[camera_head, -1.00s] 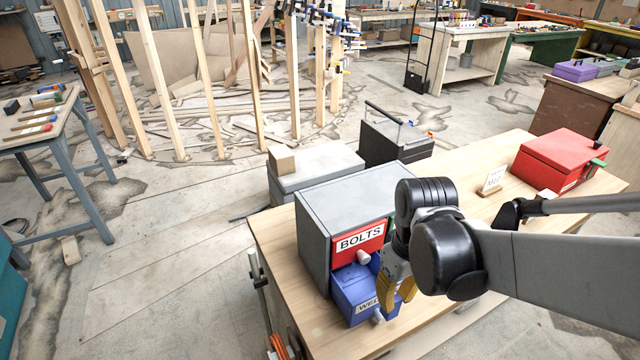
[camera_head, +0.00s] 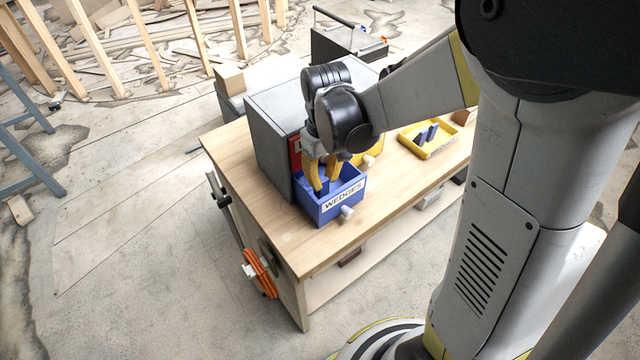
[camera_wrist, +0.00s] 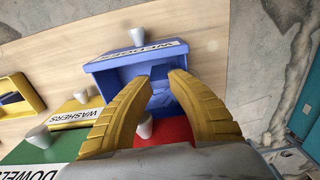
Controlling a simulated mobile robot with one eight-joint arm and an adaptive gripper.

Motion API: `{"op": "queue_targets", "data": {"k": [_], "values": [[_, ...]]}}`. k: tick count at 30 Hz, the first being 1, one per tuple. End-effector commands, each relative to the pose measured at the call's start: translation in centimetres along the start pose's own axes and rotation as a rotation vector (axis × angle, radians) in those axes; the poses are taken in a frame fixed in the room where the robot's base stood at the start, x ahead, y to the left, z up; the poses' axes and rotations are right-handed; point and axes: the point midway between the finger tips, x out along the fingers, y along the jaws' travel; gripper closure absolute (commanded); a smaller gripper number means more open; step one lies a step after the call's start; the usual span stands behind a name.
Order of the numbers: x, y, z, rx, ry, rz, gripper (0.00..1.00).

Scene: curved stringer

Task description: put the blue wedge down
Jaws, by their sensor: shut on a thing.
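My gripper (camera_head: 324,186) has its yellow fingers pointing down into the open blue drawer (camera_head: 325,214) labelled WEDGES. The fingers also show in the wrist view (camera_wrist: 162,78), reaching over the same drawer (camera_wrist: 108,66). The fingertips are close together with a small gap, shut on the blue wedge. The wedge is hard to make out against the blue drawer walls. Several blue pieces (camera_head: 427,134) lie in a yellow tray (camera_head: 444,151) further right on the bench.
The grey cabinet (camera_head: 262,140) holds the drawer and stands on the wooden bench (camera_head: 285,245). In the wrist view, a yellow WASHERS drawer (camera_wrist: 75,108) and a green DOWELS drawer (camera_wrist: 45,150) are nearby. Orange cable (camera_head: 262,272) hangs at the bench side.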

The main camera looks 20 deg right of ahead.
Motion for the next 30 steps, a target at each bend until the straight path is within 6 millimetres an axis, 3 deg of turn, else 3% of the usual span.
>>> {"op": "queue_targets", "data": {"k": [7,29,30], "values": [[3.4,0.0,-0.5,-0.001,0.000,0.000,0.97],[4.6,0.0,-0.7,0.000,0.000,0.000,0.98],[4.5,0.0,-0.7,0.000,0.000,0.000,0.69]]}}
